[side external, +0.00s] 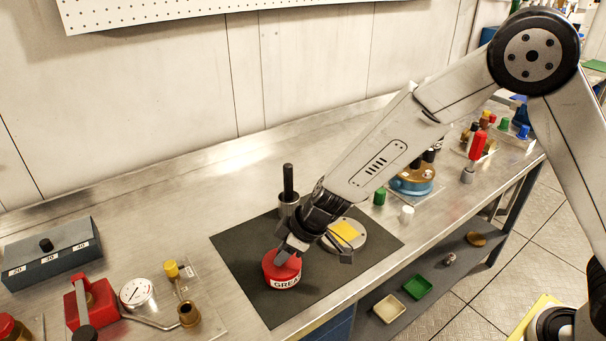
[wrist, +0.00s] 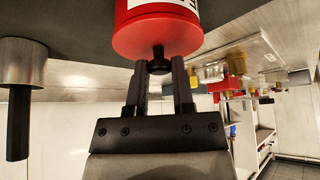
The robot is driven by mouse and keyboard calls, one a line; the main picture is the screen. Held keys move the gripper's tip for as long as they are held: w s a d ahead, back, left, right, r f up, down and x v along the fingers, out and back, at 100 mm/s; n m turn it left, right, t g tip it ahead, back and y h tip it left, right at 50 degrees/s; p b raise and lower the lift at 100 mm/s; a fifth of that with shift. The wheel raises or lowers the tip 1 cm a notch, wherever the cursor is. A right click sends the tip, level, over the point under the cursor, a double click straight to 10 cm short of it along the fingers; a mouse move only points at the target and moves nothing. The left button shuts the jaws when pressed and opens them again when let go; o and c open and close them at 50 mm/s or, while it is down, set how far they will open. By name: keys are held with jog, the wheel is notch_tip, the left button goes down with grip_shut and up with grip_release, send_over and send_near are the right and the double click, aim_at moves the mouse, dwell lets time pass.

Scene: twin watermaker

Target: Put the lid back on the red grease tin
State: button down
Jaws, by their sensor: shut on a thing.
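The red grease tin (side external: 270,277) stands upright on the dark mat (side external: 240,250), its white label facing the front. In the wrist view the tin (wrist: 130,5) is at the top, shown upside down. The red lid (wrist: 150,42) has a small black knob (wrist: 158,64) in its middle. My gripper (wrist: 160,70) is shut on this knob, with one finger on each side. In the side view my gripper (side external: 292,250) is over the tin and hides much of the lid. I see no clear gap between lid and tin.
A metal cylinder with a black handle (side external: 288,188) stands close behind my gripper. A round steel piece with a yellow patch (side external: 347,235) is just right on the mat. A gauge (side external: 137,292) and red tool (side external: 90,300) lie left. The mat's front is clear.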

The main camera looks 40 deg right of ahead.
grip_release()
dwell(0.4)
jog(key=shift+r, duration=0.1)
jog(key=shift+r, duration=3.4)
grip_shut()
